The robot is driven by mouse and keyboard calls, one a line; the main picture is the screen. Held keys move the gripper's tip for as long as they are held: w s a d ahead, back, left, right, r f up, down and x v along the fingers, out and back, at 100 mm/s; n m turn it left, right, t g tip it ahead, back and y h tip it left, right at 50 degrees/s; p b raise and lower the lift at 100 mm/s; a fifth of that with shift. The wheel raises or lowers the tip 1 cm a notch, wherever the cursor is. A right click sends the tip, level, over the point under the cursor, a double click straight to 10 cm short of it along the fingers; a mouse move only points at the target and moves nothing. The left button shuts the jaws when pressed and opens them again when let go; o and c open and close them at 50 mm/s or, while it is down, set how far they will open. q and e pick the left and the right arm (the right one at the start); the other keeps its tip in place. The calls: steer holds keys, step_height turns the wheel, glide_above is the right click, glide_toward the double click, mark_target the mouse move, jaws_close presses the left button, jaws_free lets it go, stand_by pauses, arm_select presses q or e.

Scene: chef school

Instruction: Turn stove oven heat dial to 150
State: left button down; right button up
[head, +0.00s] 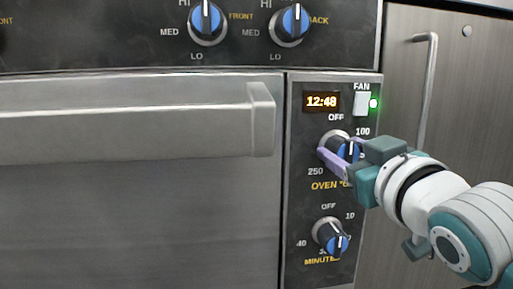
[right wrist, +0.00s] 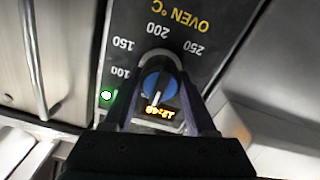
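The oven heat dial (head: 345,149), a blue-faced knob with a silver skirt, sits on the dark panel above the "OVEN °C" label. Its white mark points up, toward OFF. The right wrist view shows the dial (right wrist: 158,84) upside down, with 100, 150, 200 and 250 around it. My right gripper (head: 340,151) has its purple fingers apart, one on each side of the dial. In the right wrist view the gripper (right wrist: 158,80) straddles the knob; whether the fingers touch it I cannot tell. My left gripper is not in view.
The minutes dial (head: 331,237) is below the heat dial. The clock display (head: 321,101) and lit fan switch (head: 362,104) are above. The oven door handle (head: 261,118) sticks out to the left. A cabinet with a vertical handle (head: 429,90) is at the right.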

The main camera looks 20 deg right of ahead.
steer(key=c, duration=0.8)
